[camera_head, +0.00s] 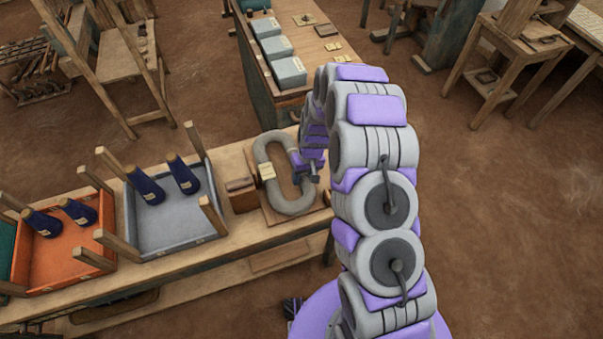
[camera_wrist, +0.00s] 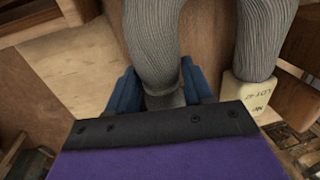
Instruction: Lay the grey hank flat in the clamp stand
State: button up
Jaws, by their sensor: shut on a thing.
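The grey hank (camera_head: 293,207) is a long oval loop above a wooden board at the right end of the bench; I cannot tell whether it touches the board. A pale tag (camera_head: 267,171) is on its left limb; the tag (camera_wrist: 250,93) also shows in the wrist view, with lettering. My gripper (camera_head: 309,170) is at the loop's right limb. In the wrist view, its blue fingers (camera_wrist: 160,90) are shut on one limb of the hank (camera_wrist: 152,40). The board (camera_head: 268,214) with a wooden block (camera_head: 241,195) at its left looks like the clamp stand.
Left of the stand, a grey-blue tray (camera_head: 180,235) and an orange tray (camera_head: 65,258) hold dark blue cones, with wooden posts standing up at their corners. A second table (camera_head: 262,90) behind carries grey boxes (camera_head: 289,73). Open floor lies to the right.

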jog(key=shift+d+f, duration=0.1)
jog(key=shift+f, duration=0.3)
jog(key=shift+a+f, duration=0.1)
jog(key=shift+a, duration=0.25)
jog(key=o, duration=0.9)
jog(key=shift+a, duration=0.1)
jog(key=shift+c, duration=0.2)
jog(key=o, duration=0.4)
jog(key=shift+d, duration=0.25)
jog(key=shift+r, duration=0.45)
jog(key=r, duration=0.5)
jog(key=d+r+p, duration=0.1)
jog(key=r, duration=0.5)
jog(key=w+d+r+p, duration=0.1)
jog(key=r, duration=0.4)
jog(key=shift+d+r, duration=0.15)
jog(key=shift+d, duration=0.05)
